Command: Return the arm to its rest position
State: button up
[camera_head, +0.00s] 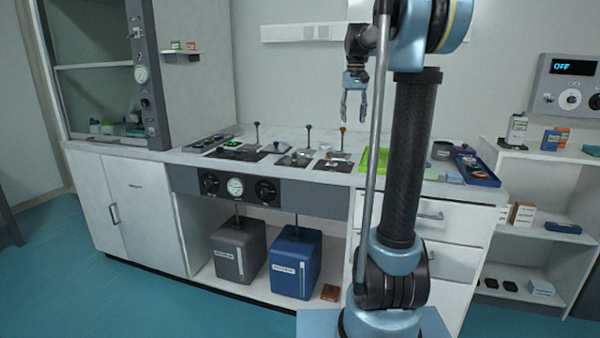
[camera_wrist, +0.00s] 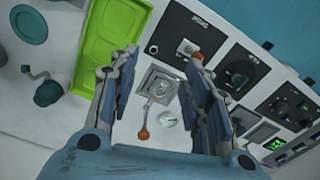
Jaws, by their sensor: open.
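My gripper (camera_head: 354,104) hangs above the bench in the head view, pointing down, with its fingers apart and nothing between them. In the wrist view the two fingers of my gripper (camera_wrist: 158,80) frame a small square metal fixture (camera_wrist: 160,82) with an orange-tipped lever on the bench below. My arm rises in front of the bench, bends at the top and hides part of the counter behind it. The gripper is clear of the bench and touches nothing that I can see.
The white bench (camera_head: 290,136) carries several lever fixtures and dark panels. A green tray (camera_wrist: 108,42) lies beside the fixture. A fume hood (camera_head: 95,75) stands at the left. A shelf unit (camera_head: 545,200) with boxes stands at the right. A blue tray (camera_head: 478,170) sits at the bench's right end.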

jog(key=s+f+t, duration=0.1)
jog(key=s+f, duration=0.5)
jog(key=s, duration=0.5)
jog(key=s+f, duration=0.7)
jog(key=s, duration=0.4)
jog(key=s+f, duration=1.5)
jog(key=f, duration=0.2)
jog(key=shift+f+n+t, duration=0.3)
jog(key=shift+n+t, duration=0.1)
jog(key=shift+s+a, duration=0.1)
jog(key=shift+w+f, duration=0.2)
jog(key=shift+w, duration=0.2)
